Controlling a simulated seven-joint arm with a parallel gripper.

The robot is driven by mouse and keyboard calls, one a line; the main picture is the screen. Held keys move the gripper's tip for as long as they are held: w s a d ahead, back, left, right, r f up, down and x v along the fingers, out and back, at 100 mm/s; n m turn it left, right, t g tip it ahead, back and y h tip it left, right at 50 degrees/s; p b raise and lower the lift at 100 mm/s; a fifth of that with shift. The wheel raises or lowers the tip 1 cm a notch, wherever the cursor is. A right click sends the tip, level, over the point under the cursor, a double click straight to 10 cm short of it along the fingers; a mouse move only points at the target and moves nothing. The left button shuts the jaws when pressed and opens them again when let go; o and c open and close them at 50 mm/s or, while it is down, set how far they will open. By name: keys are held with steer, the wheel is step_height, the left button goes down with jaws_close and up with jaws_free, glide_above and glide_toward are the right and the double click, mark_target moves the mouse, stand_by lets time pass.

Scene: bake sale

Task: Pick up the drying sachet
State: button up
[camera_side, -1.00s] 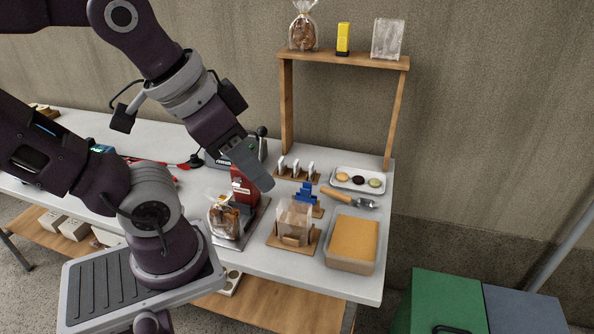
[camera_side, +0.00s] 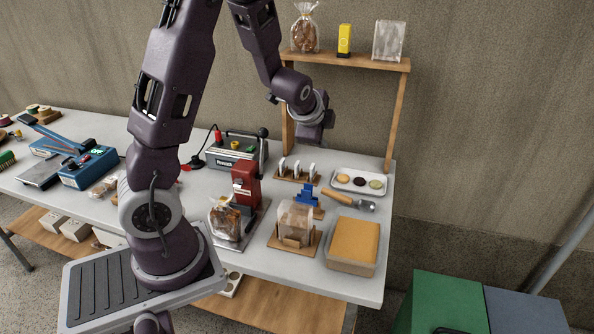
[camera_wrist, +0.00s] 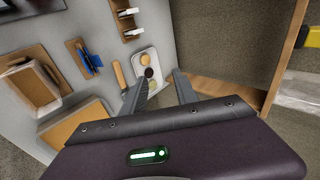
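I cannot pick out a drying sachet for certain in either view. My gripper (camera_side: 318,130) is raised in front of the back shelf, above the clip rack, in the side view. In the wrist view its two fingers (camera_wrist: 160,86) stand apart with nothing held between them. They point toward the white tray (camera_wrist: 137,60) with round biscuits, which lies beyond the fingertips. A clear, pale packet (camera_side: 388,40) stands on the upper shelf at the right; its contents are unclear. It also shows at the right edge of the wrist view (camera_wrist: 300,92).
The wooden shelf (camera_side: 345,60) also bears a tied bag (camera_side: 304,32) and a yellow item (camera_side: 344,39). The white table holds a wooden-handled scoop (camera_side: 348,199), a tan box (camera_side: 354,240), a bag in a wooden holder (camera_side: 296,220), a red device (camera_side: 246,182) and a grey sealer (camera_side: 236,152).

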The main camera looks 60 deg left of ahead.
steer(key=w+a+f+m+y, duration=0.2)
steer(key=a+f+m+y, duration=0.1)
steer(key=a+f+m, duration=0.65)
steer(key=m+t+y, duration=0.2)
steer(key=m+t, duration=0.1)
steer(key=m, duration=0.4)
glide_above(299, 163)
steer(key=shift+s+d+f, duration=0.1)
steer(key=shift+s+f, duration=0.05)
steer(key=shift+f, duration=0.5)
steer(key=shift+s+f, duration=0.15)
steer(key=shift+f, duration=0.45)
steer(key=shift+f+m+h, duration=0.25)
steer(key=shift+m+h, duration=0.05)
steer(key=shift+m, duration=0.25)
step_height(299, 163, down, 7)
steer(key=shift+s+f, duration=0.1)
steer(key=shift+f, duration=0.1)
steer(key=x, duration=0.3)
steer(key=shift+r, duration=0.2)
jaws_close()
